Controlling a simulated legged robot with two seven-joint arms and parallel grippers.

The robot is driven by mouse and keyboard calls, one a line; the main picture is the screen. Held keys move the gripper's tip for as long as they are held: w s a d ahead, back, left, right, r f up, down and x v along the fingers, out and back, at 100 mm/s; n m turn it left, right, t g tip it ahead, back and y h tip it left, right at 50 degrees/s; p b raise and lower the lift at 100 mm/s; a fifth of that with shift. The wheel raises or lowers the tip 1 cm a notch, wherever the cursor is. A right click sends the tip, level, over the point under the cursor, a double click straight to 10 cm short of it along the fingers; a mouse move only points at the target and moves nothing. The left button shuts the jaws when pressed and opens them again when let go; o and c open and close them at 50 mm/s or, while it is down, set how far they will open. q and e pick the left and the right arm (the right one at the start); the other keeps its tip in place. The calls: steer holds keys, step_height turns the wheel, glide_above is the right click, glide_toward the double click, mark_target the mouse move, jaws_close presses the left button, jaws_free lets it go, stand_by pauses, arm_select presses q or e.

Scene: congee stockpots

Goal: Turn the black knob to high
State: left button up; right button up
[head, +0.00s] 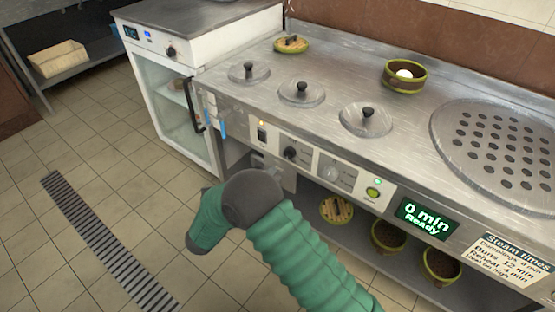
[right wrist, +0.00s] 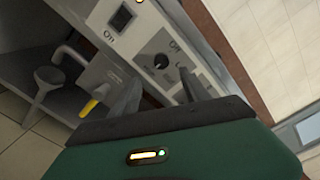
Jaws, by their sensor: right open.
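The black knob (head: 290,153) sits on the pale control panel at the front of the steel counter, right of a dark switch (head: 262,135). In the right wrist view the knob (right wrist: 161,62) is just beyond and between the tips of my right gripper (right wrist: 159,80). The gripper is open, its two grey fingers apart, with nothing between them. I cannot tell if a finger touches the panel. In the head view my green right arm crosses the lower middle, and its fingers cannot be made out. My left gripper is not in view.
A pale dial (head: 331,172) and a green-lit button (head: 373,193) are right of the knob. A display (head: 426,218) reads "0 min Ready". A tap with a yellow handle (right wrist: 88,108) is close to the left finger. Lids and a bowl (head: 404,84) stand on the counter.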

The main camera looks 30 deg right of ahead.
steer(key=p+v, duration=0.1)
steer(key=v, duration=0.5)
steer(key=shift+a, duration=0.35)
steer(key=shift+s, duration=0.1)
